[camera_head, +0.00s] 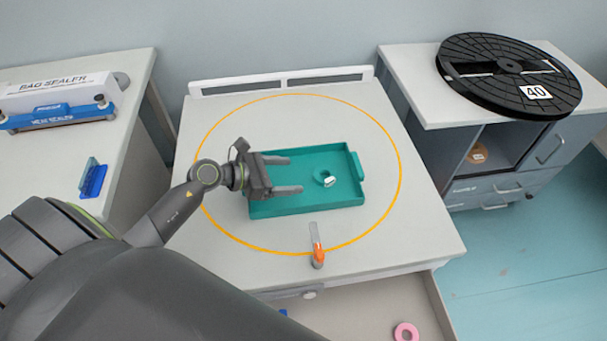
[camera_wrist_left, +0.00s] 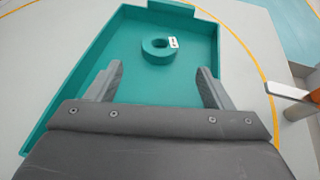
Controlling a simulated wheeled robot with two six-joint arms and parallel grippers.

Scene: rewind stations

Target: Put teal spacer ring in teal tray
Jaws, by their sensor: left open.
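The teal tray (camera_head: 353,188) lies on the white table inside an orange ring marking. The teal spacer ring (camera_head: 320,178), with a small white label, lies flat on the tray's floor, right of its middle. In the left wrist view the ring (camera_wrist_left: 153,54) is ahead of the fingertips, inside the tray (camera_wrist_left: 90,60). My left gripper (camera_head: 296,175) is open and empty over the left part of the tray. Its fingers point toward the ring and are apart from it; it also shows in the left wrist view (camera_wrist_left: 159,75). My right gripper is out of view.
An orange-handled tool (camera_head: 317,250) lies at the table's front. Below is an open drawer with a pink ring (camera_head: 406,332). A black reel (camera_head: 509,75) rests on the right cabinet, a bag sealer (camera_head: 58,98) on the left bench. The table around the tray is mostly clear.

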